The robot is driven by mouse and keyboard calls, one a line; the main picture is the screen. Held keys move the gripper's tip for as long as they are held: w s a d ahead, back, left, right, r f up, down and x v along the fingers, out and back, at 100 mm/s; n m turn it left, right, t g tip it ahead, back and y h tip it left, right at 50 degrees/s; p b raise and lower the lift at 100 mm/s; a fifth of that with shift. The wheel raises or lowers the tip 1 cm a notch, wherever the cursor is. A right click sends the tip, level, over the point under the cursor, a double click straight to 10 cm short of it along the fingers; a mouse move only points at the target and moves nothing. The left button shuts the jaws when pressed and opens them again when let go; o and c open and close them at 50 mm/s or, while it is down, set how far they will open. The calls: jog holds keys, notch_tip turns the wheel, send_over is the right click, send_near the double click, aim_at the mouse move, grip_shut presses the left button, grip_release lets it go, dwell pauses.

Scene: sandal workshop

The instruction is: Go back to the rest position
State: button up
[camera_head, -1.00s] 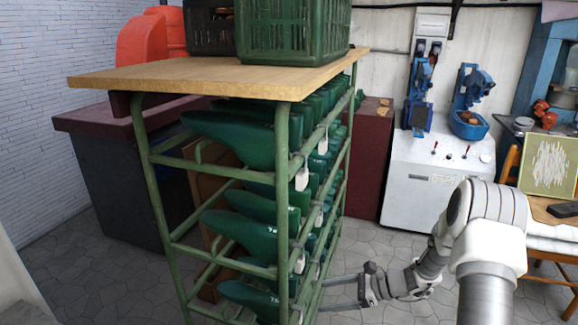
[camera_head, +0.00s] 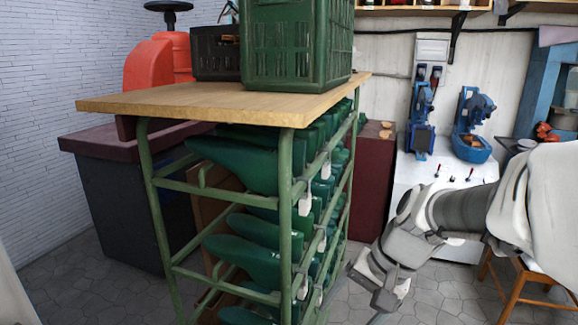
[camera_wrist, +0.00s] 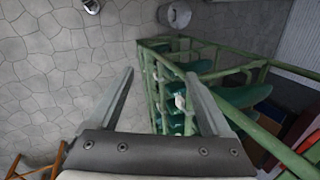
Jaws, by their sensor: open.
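My gripper (camera_wrist: 160,76) is open and empty; its two fingers stand wide apart in the wrist view. In the head view my gripper (camera_head: 378,290) hangs to the right of the green rack, pointing down, its fingers mostly cut off by the bottom edge. The green metal rack (camera_head: 285,200) holds several dark green shoe lasts (camera_head: 240,163) on its tiers. In the wrist view the rack (camera_wrist: 155,95) lies below, between and beyond the fingers to the right. I cannot tell how far it is from the right finger.
The rack's wooden top (camera_head: 200,103) carries a green crate (camera_head: 297,50) and a black crate (camera_head: 215,52). A white machine bench (camera_head: 412,175) stands behind my arm. A wooden chair (camera_head: 510,295) is at the lower right. Stone floor (camera_wrist: 60,80) shows clear at left in the wrist view.

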jog(key=s+d+r+n+t+h, duration=0.4)
jog(key=s+r+n, duration=0.2)
jog(key=s, duration=0.4)
notch_tip(320, 180, up, 14)
jog(key=p, duration=1.4)
jog(key=shift+r, duration=0.2)
jog(key=shift+s, duration=0.1)
